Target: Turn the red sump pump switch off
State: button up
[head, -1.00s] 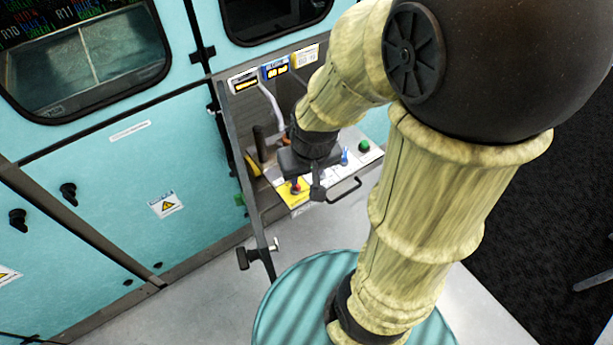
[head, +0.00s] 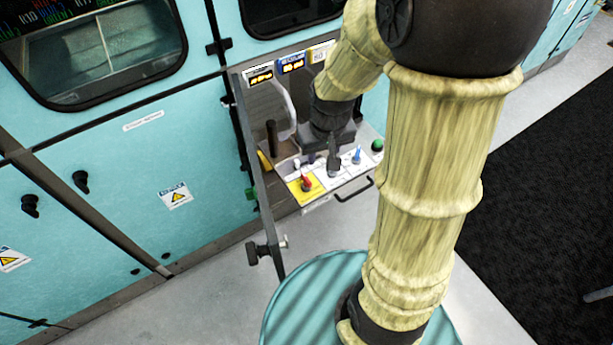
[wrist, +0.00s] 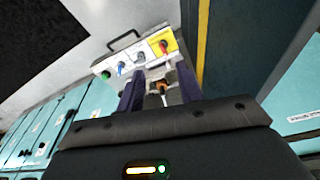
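The red switch (head: 306,184) stands on a yellow plate at the left front of the small control panel, its red handle tilted up in the head view. In the wrist view the red switch (wrist: 164,46) shows on its yellow plate beyond the fingertips. My gripper (wrist: 158,80) is open, its two dark purple fingers apart and not touching the red switch. In the head view my gripper (head: 323,155) hangs over the back of the panel, behind and right of the red switch, partly hidden by its own body. A small orange and white part shows between the fingers; I cannot tell what it is.
A grey switch (head: 333,178), a blue switch (head: 357,155) and a green button (head: 377,146) line the panel to the right. A black handle (head: 355,190) sticks out in front. A dark upright lever (head: 271,138) stands at the back left. Teal cabinets surround the panel.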

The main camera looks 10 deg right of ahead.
jog(key=w+f+n+g+b, duration=0.1)
jog(key=w+f+n, duration=0.1)
jog(key=w+f, duration=0.55)
jog(key=g+b, duration=0.1)
send_over(306, 178)
jog(key=shift+n, duration=0.4)
notch_tip(306, 178, down, 6)
jog(key=shift+r, duration=0.25)
jog(key=shift+f, duration=0.1)
notch_tip(306, 178, down, 17)
jog(key=p, duration=0.2)
jog(key=shift+f+p, duration=0.1)
jog(key=shift+p, duration=0.2)
jog(key=shift+c, duration=0.5)
grip_shut()
